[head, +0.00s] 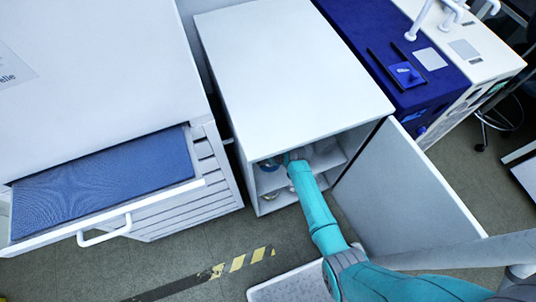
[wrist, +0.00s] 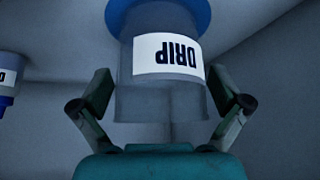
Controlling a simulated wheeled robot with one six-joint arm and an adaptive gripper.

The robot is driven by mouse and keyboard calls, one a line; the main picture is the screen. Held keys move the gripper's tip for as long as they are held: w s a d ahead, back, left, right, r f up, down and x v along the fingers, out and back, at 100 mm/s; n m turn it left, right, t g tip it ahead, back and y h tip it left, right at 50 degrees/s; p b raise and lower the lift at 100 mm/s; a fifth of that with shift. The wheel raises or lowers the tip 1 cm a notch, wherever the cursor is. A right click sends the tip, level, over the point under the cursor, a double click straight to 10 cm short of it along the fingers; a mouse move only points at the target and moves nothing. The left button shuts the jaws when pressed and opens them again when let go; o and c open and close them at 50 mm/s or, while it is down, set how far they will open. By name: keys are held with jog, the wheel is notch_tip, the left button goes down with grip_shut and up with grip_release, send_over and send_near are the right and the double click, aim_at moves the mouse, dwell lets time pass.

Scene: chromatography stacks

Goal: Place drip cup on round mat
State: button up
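The drip cup (wrist: 160,100) is a grey, see-through cup with a white label reading DRIP, upside down in the wrist view. A wide blue round piece (wrist: 165,15) meets its upper end in that view; I cannot tell whether it is part of the cup or a mat beneath it. My gripper (wrist: 160,88) has one finger on each side of the cup, very close to its walls. Whether the fingers press on it is unclear. In the head view my gripper reaches into the open white cabinet (head: 285,70), and its fingers are hidden there.
Another labelled container (wrist: 7,85) with a blue end stands at the wrist view's left edge. The cabinet door (head: 405,195) hangs open right of my arm. A drawer (head: 105,190) with a blue inside juts out at left. A dark blue unit (head: 375,40) stands behind.

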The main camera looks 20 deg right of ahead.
jog(key=v, duration=1.2)
jog(key=shift+r, duration=0.1)
jog(key=s+a+r+m+t+h, duration=0.1)
jog(key=s+r+t, duration=0.1)
jog(key=s, duration=0.8)
jog(key=s+a+r+m+t+h, duration=0.1)
jog(key=s+m+t, duration=0.1)
jog(key=s, duration=0.9)
jog(key=s+r+t, duration=0.2)
jog(key=s+r, duration=0.6)
jog(key=r, duration=0.4)
jog(key=s+r+m+t, duration=0.1)
jog(key=s+r+t, duration=0.1)
jog(key=s+r, duration=0.6)
notch_tip(320, 180, up, 4)
jog(key=shift+a, duration=0.2)
jog(key=shift+s, duration=0.1)
